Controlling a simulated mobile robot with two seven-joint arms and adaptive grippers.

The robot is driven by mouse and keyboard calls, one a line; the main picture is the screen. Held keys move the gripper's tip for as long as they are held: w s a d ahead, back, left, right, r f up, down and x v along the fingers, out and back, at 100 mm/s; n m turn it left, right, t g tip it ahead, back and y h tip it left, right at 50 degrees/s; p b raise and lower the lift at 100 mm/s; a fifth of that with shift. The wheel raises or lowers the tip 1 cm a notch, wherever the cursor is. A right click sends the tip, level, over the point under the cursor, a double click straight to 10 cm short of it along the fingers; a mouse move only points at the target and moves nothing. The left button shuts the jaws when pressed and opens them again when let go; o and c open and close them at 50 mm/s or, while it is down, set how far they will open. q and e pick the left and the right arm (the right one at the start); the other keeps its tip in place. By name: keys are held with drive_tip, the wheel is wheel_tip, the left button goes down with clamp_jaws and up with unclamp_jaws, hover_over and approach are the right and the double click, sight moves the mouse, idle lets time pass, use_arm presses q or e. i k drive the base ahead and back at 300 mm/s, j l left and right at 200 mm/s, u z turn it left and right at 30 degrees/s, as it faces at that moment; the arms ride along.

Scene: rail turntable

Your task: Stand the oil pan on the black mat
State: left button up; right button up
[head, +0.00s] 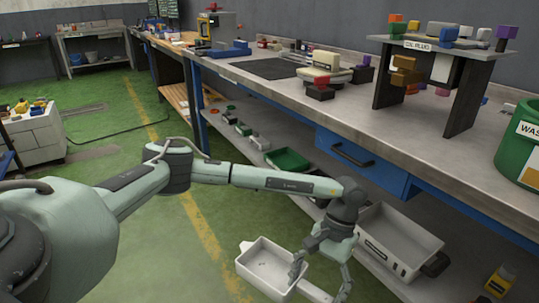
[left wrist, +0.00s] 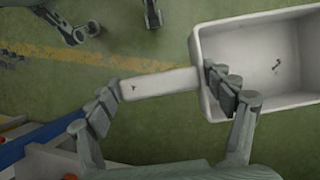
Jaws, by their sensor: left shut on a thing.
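The oil pan (head: 264,262) is a white, open rectangular tray with a flat handle, held in the air in front of the bench. It also shows in the left wrist view (left wrist: 262,62). My left gripper (head: 319,280) is shut on it at the handle (left wrist: 160,84), one finger at the pan's near wall, the other by the handle's outer end. The black mat (head: 267,68) lies flat on the bench top, farther back, and looks bare. What looks like my right gripper (left wrist: 118,28) is at the wrist view's top left, fingers apart, partly cut off.
A stand marked OIL PLUG (head: 458,52) carries blocks on the bench, right of the mat. A green waste bin (head: 518,150) stands at the right. The lower shelf holds a white crate (head: 385,240) and a green tray (head: 287,160). The bench front has a blue drawer (head: 360,160).

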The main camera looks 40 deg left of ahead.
sight(274, 66)
drive_tip(key=i+j, duration=0.15)
drive_tip(key=j, duration=0.25)
drive_tip(key=i+j, duration=0.1)
drive_tip(key=j, duration=0.35)
drive_tip(key=i+j, duration=0.15)
drive_tip(key=j, duration=0.25)
drive_tip(key=i+j, duration=0.15)
drive_tip(key=j, duration=0.25)
drive_tip(key=i+j, duration=0.15)
drive_tip(key=j, duration=0.25)
drive_tip(key=i+j, duration=0.1)
drive_tip(key=j, duration=0.35)
drive_tip(key=i+j, duration=0.15)
drive_tip(key=j, duration=0.25)
